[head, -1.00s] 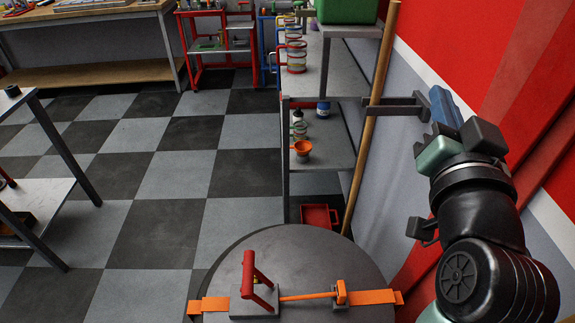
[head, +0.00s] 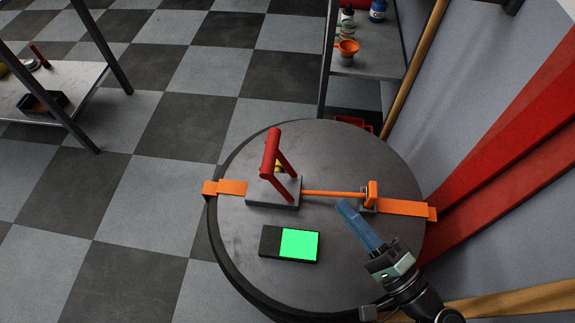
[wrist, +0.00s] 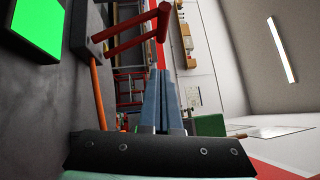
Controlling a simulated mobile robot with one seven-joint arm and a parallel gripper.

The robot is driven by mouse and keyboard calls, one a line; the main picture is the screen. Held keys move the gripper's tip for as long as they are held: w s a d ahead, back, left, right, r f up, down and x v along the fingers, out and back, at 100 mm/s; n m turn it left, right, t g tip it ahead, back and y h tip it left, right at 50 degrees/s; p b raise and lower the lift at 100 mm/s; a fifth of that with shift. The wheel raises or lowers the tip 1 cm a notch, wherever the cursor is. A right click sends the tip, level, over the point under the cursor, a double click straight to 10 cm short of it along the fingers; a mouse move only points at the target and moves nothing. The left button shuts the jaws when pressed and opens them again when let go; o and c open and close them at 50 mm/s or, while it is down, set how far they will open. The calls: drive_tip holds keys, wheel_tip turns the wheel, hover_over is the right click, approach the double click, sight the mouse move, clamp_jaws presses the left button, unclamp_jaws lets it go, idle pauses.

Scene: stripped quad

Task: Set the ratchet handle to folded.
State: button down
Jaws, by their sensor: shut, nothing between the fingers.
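The red ratchet handle (head: 271,152) stands up from its grey base (head: 262,197) on the round dark table, leaning a little to the left. In the wrist view the red handle (wrist: 138,37) shows at the upper middle, beyond the fingers. An orange strap (head: 332,194) runs from the base to an orange hook piece (head: 371,193) on the right. My gripper (head: 342,205) is shut and empty, with blue fingers just right of the base and below the strap, apart from the handle. The shut fingers show in the wrist view (wrist: 158,75) too.
The round table (head: 330,270) also bears a black device with a bright green panel (head: 300,244), in front of the ratchet. A shelf unit (head: 368,65) and a wooden pole (head: 412,65) stand behind. The wall with red bands (head: 500,165) is close on the right.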

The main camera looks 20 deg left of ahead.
drive_tip(key=s+a+p+x, duration=0.1)
drive_tip(key=s+x, duration=0.1)
drive_tip(key=x, duration=1.1)
drive_tip(key=shift+s+p, duration=0.2)
drive_tip(key=shift+p, duration=0.15)
drive_tip(key=shift+a+r, duration=0.15)
drive_tip(key=shift+a, duration=0.1)
